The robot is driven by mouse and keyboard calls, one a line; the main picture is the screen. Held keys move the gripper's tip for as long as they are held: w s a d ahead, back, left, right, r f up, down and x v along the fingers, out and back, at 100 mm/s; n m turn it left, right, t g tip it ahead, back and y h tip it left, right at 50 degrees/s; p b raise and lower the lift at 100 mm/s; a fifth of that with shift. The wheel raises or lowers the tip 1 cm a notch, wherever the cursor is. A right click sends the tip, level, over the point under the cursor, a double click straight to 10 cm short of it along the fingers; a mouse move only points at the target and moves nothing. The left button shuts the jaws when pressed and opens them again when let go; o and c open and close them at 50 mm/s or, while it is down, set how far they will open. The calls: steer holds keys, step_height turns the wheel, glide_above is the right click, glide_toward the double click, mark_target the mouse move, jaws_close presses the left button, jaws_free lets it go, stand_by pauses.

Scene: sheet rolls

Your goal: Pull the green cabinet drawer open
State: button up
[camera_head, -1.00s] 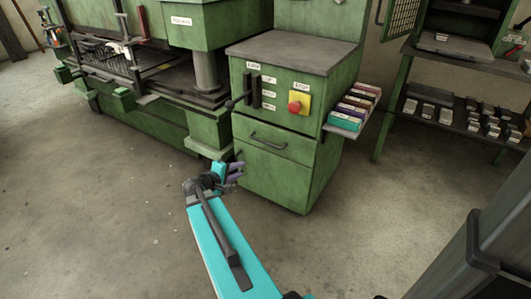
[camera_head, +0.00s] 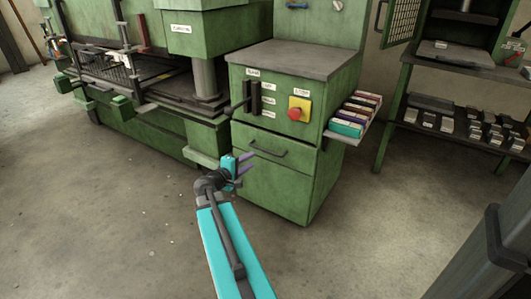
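The green cabinet (camera_head: 304,178) stands in the middle of the view. Its drawer (camera_head: 292,158) is the band below the control panel, with a dark bar handle (camera_head: 267,149) across its front. The drawer front looks flush with the cabinet. My gripper (camera_head: 248,164) has purple fingers and is in front of the cabinet, a little left of and below the handle. The two fingers are spread apart with a gap between them, and nothing shows in the gap. I cannot tell how far the fingers are from the drawer front.
The panel above the drawer carries dark levers (camera_head: 252,96) and a red stop button (camera_head: 294,113). A side shelf (camera_head: 345,132) with several boxes juts out on the cabinet's right. A green press machine (camera_head: 150,127) stands at left. The floor in front is clear.

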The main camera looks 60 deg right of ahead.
mark_target(265, 151)
steer(key=b+x, duration=0.3)
steer(key=x, duration=1)
steer(key=shift+d, duration=0.1)
jaws_close()
